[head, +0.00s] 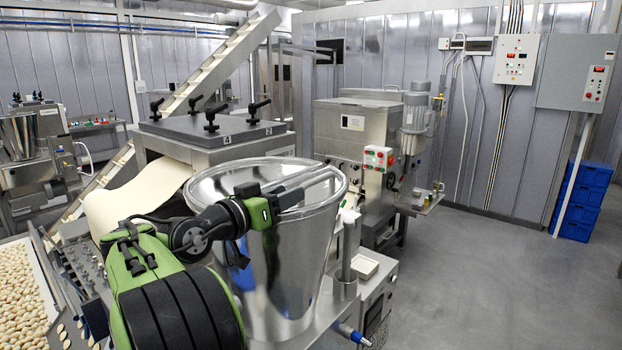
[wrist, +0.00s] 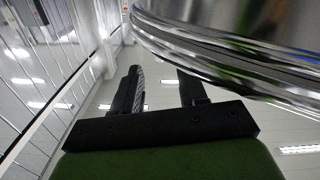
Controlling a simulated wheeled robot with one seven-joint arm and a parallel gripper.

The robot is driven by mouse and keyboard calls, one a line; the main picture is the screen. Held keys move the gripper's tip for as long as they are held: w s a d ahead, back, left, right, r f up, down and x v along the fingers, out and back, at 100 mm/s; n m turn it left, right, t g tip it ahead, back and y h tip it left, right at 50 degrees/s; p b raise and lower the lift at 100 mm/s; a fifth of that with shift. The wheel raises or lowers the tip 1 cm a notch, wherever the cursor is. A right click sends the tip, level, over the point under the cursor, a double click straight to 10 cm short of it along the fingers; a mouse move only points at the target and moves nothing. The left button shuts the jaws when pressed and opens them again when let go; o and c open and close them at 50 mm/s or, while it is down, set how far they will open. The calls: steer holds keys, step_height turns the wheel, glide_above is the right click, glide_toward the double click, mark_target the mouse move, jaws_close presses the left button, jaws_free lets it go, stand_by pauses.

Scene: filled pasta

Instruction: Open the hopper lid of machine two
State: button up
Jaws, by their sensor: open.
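The steel hopper (head: 282,255) stands in front of me in the head view, a wide cone with a round shiny top (head: 250,178). A thin bar (head: 312,181) shows across the top. I cannot tell whether the top is a shut lid. My gripper (head: 290,198) is beside the hopper's near rim, partly hidden by my own wrist. In the wrist view, my gripper (wrist: 160,72) is open, with nothing visible between its two black fingers. The curved steel rim (wrist: 235,60) passes at upper right, close to the right finger. I cannot tell whether they touch.
A steel machine with a dark top and black clamp knobs (head: 212,128) stands behind the hopper. Another machine with red and green buttons (head: 378,158) is at right behind. A tray of pasta (head: 22,285) is at lower left. The floor (head: 500,285) at right is clear.

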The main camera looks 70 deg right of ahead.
mark_target(311, 183)
steer(key=p+x, duration=0.2)
steer(key=x, duration=0.6)
steer(key=shift+s+d+r+p, duration=0.1)
steer(key=shift+s+d+p, duration=0.05)
steer(key=shift+d+p, duration=0.2)
jaws_close()
